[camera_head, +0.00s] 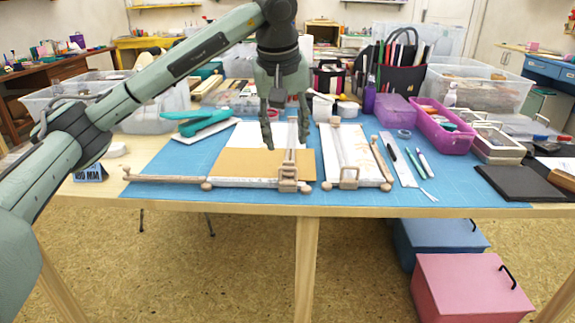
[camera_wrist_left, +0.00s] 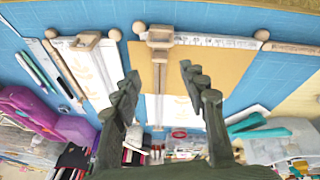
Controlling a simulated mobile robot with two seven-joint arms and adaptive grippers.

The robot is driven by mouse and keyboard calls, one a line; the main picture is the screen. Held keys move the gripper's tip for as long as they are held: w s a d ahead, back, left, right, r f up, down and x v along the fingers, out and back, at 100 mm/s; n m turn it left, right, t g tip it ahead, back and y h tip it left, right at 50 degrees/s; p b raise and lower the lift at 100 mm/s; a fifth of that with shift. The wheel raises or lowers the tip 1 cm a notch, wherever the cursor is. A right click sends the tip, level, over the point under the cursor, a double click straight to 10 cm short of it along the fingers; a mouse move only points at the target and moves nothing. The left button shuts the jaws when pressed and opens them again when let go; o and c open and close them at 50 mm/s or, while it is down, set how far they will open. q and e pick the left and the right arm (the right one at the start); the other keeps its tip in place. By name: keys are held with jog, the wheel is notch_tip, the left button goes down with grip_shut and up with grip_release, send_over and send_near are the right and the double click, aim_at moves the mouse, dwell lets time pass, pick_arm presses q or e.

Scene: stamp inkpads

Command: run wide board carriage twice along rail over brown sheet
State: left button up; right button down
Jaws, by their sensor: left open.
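The wide board (camera_head: 245,183) lies on the blue mat with a brown sheet (camera_head: 233,163) across it; the brown sheet also shows in the left wrist view (camera_wrist_left: 220,62). A rail (camera_head: 292,158) crosses the sheet from front to back. The tan carriage (camera_head: 288,180) sits at the rail's front end, and in the left wrist view the carriage (camera_wrist_left: 160,38) is at the top. My left gripper (camera_head: 287,146) is open and empty, pointing down above the sheet. In the left wrist view its fingers (camera_wrist_left: 160,72) are spread either side of the rail, apart from the carriage. My right gripper is out of view.
A narrower board (camera_head: 334,158) with its own carriage (camera_head: 349,178) lies just right. A teal stapler-like tool (camera_head: 196,122) stands behind left. A wooden arm (camera_head: 165,178) extends left from the wide board. Pens and a purple basket (camera_head: 447,128) are further right.

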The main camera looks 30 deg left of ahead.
aim_at(289, 162)
pick_arm(q)
jog(key=m, duration=0.1)
jog(key=m+y, duration=0.1)
jog(key=shift+d+f+m+t, duration=0.2)
jog(key=shift+d+m+t, duration=0.05)
jog(key=shift+m+t, duration=0.15)
jog(key=x, duration=0.7)
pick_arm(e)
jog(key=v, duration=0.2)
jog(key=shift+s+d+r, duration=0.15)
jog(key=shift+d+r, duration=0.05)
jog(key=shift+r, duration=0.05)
pick_arm(q)
grip_shut()
